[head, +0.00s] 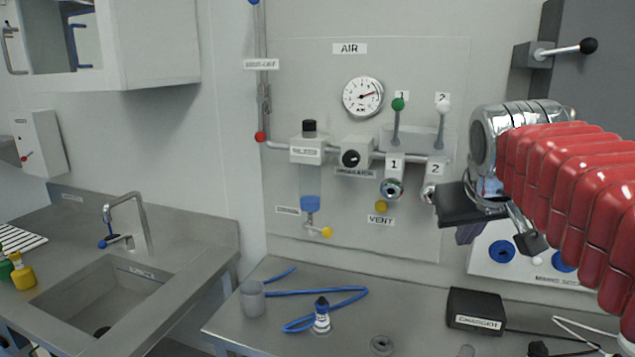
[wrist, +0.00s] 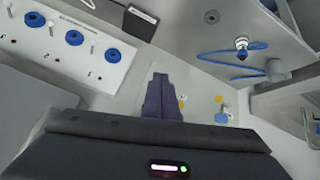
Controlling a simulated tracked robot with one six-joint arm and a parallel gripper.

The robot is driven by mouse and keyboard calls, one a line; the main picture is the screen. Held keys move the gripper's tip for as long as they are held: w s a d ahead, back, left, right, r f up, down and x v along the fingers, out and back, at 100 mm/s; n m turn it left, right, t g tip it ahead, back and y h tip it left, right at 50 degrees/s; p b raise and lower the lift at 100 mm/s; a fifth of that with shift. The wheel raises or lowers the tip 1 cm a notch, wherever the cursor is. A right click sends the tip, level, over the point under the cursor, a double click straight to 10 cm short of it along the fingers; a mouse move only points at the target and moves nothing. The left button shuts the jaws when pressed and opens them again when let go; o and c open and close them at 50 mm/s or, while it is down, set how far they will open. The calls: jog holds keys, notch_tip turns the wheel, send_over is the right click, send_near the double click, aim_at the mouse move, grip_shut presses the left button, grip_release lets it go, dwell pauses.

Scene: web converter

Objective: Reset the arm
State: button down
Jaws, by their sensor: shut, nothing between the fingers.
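My arm comes in from the right of the head view, in a red ribbed sleeve with a shiny metal wrist. My gripper (head: 468,233) hangs below the wrist in front of the wall, at the right edge of the AIR panel (head: 310,90). Its purple fingers are partly hidden behind its dark body. In the wrist view my gripper (wrist: 161,90) shows its two purple fingers together, with nothing between them.
The bench (head: 235,325) below holds a blue hose (head: 345,290), a grey cup (head: 252,299) and a black box (head: 475,311). Lever valves (head: 397,120) are just left of my wrist. A sink (head: 100,295) is at left.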

jog(key=s+a+f+g+y, duration=0.1)
jog(key=s+a+f, duration=0.3)
jog(key=s+f, duration=0.5)
jog(key=s+a+f+g+y, duration=0.1)
jog(key=s+a+f, duration=0.4)
jog(key=s+f, duration=0.4)
notch_tip(320, 180, down, 2)
jog(key=shift+f, duration=0.2)
jog(key=shift+w, duration=0.1)
